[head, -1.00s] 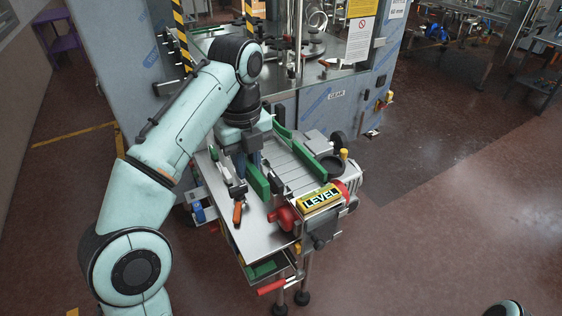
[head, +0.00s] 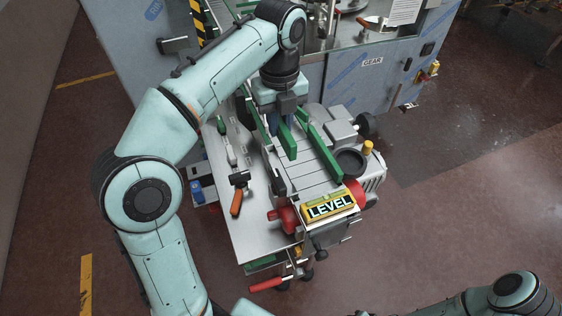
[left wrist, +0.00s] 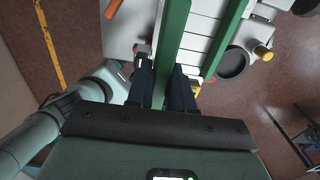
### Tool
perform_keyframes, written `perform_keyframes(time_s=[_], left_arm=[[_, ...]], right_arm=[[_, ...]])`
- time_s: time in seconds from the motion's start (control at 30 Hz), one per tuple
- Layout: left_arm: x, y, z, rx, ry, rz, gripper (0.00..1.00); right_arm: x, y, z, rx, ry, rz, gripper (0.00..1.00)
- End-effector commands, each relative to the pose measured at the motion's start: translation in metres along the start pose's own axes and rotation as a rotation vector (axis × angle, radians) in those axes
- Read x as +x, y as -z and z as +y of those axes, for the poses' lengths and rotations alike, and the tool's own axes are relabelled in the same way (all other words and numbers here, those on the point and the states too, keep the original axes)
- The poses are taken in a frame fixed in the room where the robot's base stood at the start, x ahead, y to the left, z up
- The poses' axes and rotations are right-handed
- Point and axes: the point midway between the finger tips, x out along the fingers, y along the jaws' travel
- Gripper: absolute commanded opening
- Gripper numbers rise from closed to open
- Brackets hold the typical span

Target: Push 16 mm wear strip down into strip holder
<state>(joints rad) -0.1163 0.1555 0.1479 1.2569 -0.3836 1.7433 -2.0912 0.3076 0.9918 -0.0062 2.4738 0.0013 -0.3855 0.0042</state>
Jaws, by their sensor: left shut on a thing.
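My left gripper (head: 275,122) is over the conveyor deck, its fingers pointing down. In the left wrist view the two dark fingers (left wrist: 161,78) are shut on a long green strip (left wrist: 174,25), one on each side. This held strip (head: 289,142) also shows in the head view, partly hidden by my gripper. A second green strip (head: 325,150) lies to its right along the deck, and shows in the left wrist view too (left wrist: 226,35). I cannot tell which part is the strip holder, nor whether the held strip touches it. My right gripper is out of view.
A yellow level sign (head: 328,205) and red knob (head: 285,220) are at the deck's near end. An orange-handled lever (head: 237,203) stands on the metal plate (head: 250,235) at left. A tall blue-grey machine (head: 372,85) stands behind. The floor at right is clear.

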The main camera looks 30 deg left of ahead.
Motion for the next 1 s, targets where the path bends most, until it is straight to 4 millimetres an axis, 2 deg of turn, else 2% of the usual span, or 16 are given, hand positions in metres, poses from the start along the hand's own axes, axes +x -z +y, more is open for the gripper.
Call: perform_keyframes(time_s=[0.2, 0.33, 0.57, 0.8, 1.0], left_arm=[[0.061, 0.001, 0.002, 0.000, -0.004, 0.002, 0.00], [0.088, 0.001, 0.001, 0.000, -0.004, 0.002, 0.00], [0.107, 0.000, 0.000, 0.000, 0.000, 0.000, 0.00], [0.141, 0.000, 0.001, -0.001, -0.001, 0.001, 0.00], [0.143, -0.001, -0.001, -0.001, 0.002, -0.002, 0.00]], right_arm=[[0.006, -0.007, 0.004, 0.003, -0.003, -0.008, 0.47], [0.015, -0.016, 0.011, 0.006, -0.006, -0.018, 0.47], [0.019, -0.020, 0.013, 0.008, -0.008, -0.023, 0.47], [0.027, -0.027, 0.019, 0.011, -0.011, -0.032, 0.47], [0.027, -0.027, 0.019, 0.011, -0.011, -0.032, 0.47]])
